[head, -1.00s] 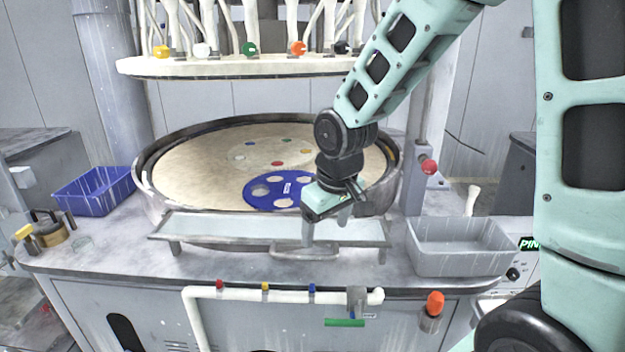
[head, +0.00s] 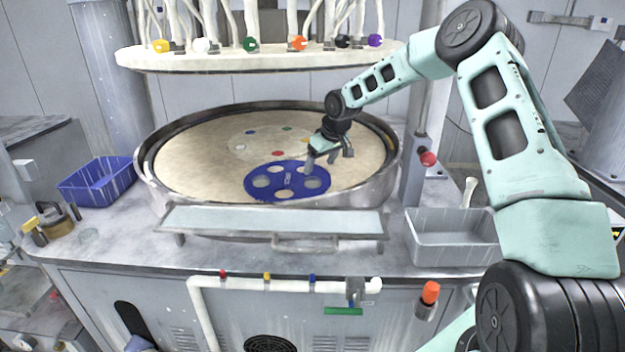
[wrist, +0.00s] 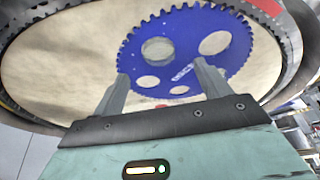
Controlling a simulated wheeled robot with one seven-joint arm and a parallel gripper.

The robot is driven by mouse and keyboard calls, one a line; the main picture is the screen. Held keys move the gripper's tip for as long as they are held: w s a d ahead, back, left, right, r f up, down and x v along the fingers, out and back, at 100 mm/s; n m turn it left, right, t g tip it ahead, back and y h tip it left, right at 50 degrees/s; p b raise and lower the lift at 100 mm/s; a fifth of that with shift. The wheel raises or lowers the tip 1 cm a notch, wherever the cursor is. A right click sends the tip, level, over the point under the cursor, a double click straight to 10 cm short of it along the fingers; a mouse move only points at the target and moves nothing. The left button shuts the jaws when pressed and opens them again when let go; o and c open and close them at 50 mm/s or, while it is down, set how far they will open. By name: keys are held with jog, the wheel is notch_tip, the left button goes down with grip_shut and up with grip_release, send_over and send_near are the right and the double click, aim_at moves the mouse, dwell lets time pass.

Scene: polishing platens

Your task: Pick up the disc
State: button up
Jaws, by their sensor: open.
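A blue toothed carrier plate (head: 288,178) lies flat on the tan round platen (head: 195,165). In the wrist view the blue plate (wrist: 183,22) has several round openings. One opening holds a greyish, see-through disc (wrist: 157,50); the others show tan platen. In the head view the greyish disc (head: 262,182) seems to be in the plate's left opening. My gripper (head: 322,164) is above the plate's right edge, fingers pointing down, apart and empty. In the wrist view my gripper (wrist: 163,76) spans the plate's near part, with the disc beyond the fingertips.
A raised metal rim (head: 150,185) surrounds the platen. A glass-topped shelf (head: 270,220) stands in front. A blue bin (head: 97,182) is left and a grey bin (head: 452,240) right. The upper head (head: 260,58) with hoses hangs above the back.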

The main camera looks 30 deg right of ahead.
aim_at(313, 180)
jog(key=shift+p+x, duration=0.35)
jog(key=shift+x, duration=0.75)
jog(key=shift+w+a+f+p, duration=0.1)
jog(key=shift+w+f+p, duration=0.25)
jog(key=shift+p, duration=0.3)
jog(key=p+x, duration=0.2)
jog(key=x, duration=0.1)
jog(key=shift+w, duration=0.1)
jog(key=shift+w+f, duration=0.1)
jog(key=shift+f, duration=0.45)
jog(key=shift+f, duration=0.2)
jog(key=c, duration=1.1)
